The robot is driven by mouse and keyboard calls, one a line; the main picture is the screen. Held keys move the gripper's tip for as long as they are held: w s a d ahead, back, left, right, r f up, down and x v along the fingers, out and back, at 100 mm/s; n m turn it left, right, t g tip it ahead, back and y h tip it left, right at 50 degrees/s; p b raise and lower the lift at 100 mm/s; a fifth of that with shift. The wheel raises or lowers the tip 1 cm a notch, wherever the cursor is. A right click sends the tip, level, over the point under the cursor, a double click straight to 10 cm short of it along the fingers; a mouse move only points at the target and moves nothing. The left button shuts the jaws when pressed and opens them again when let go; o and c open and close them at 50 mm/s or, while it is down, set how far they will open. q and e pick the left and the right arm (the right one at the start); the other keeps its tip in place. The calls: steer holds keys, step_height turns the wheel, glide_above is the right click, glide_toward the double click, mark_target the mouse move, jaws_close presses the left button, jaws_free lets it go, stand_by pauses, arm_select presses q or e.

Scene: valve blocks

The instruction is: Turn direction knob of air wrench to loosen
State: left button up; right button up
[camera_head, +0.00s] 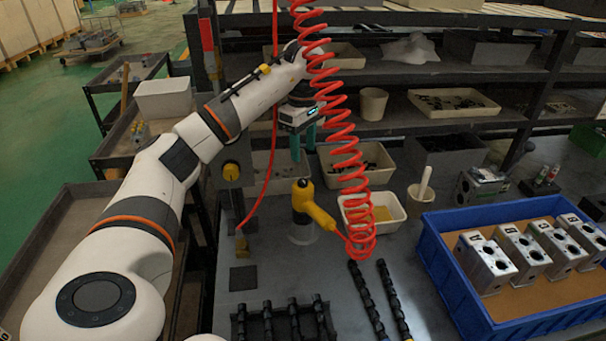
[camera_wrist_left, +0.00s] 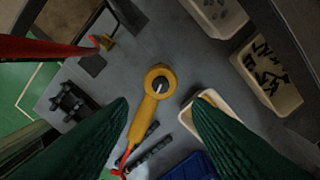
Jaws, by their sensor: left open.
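The yellow air wrench (camera_head: 313,208) stands on the grey table, its handle pointing toward the lower right and joined to a red coiled hose (camera_head: 338,130). In the left wrist view the wrench (camera_wrist_left: 147,108) lies below and between my fingers. Its knob (camera_wrist_left: 160,85) shows as a dark disc with a light bar on the round head. My left gripper (camera_head: 304,142) has green fingers pointing down above the wrench, apart from it. The fingers are spread wide and empty in the left wrist view (camera_wrist_left: 158,125). My right gripper is not in view.
A blue crate (camera_head: 462,290) with several metal valve blocks (camera_head: 525,250) stands at the right. Black shafts (camera_head: 368,300) lie in front of the wrench. White bins (camera_head: 398,222) stand behind it, under shelves. The hose hangs close to my left gripper.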

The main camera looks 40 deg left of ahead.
mark_target(303, 180)
arm_select(q)
step_height(303, 180, down, 8)
steer(key=shift+a+r+p, duration=0.15)
steer(key=shift+p, duration=0.45)
steer(key=shift+f, duration=0.6)
jaws_close()
